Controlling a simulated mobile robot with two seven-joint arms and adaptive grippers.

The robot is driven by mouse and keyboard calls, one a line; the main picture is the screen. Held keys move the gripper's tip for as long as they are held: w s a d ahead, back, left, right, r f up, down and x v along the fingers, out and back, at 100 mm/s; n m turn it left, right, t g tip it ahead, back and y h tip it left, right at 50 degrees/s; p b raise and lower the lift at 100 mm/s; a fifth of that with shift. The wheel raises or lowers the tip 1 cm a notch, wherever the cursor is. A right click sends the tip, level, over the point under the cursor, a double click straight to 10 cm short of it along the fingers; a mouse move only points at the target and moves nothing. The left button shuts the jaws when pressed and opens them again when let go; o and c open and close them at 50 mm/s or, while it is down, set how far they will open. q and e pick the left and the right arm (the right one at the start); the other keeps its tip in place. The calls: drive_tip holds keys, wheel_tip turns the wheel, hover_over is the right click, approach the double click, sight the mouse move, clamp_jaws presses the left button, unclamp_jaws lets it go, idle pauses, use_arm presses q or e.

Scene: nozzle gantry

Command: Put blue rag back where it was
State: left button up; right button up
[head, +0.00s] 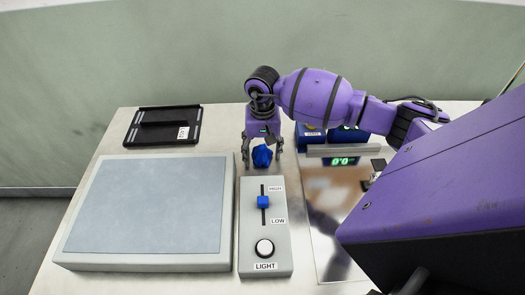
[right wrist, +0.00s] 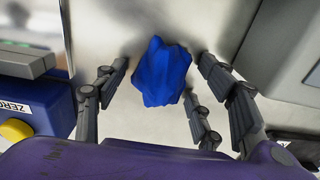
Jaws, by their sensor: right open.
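The blue rag (head: 262,156) is a crumpled bundle on the metal table, just behind the grey control box. It also shows in the right wrist view (right wrist: 162,73), between the fingers. My right gripper (head: 262,163) is open above and around the rag, pointing down. In the right wrist view my right gripper (right wrist: 165,80) has its fingers spread, with gaps visible on both sides of the rag. My left gripper is not in view.
The control box (head: 251,222) has a blue slider and a LIGHT button. A large grey pad (head: 150,205) lies to its left, a black tray (head: 163,125) behind that.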

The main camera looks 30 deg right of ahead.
sight(263, 147)
wheel_tip(263, 147, up, 12)
drive_tip(key=shift+r+b, duration=0.25)
drive_tip(key=shift+b, duration=0.1)
idle(0.4)
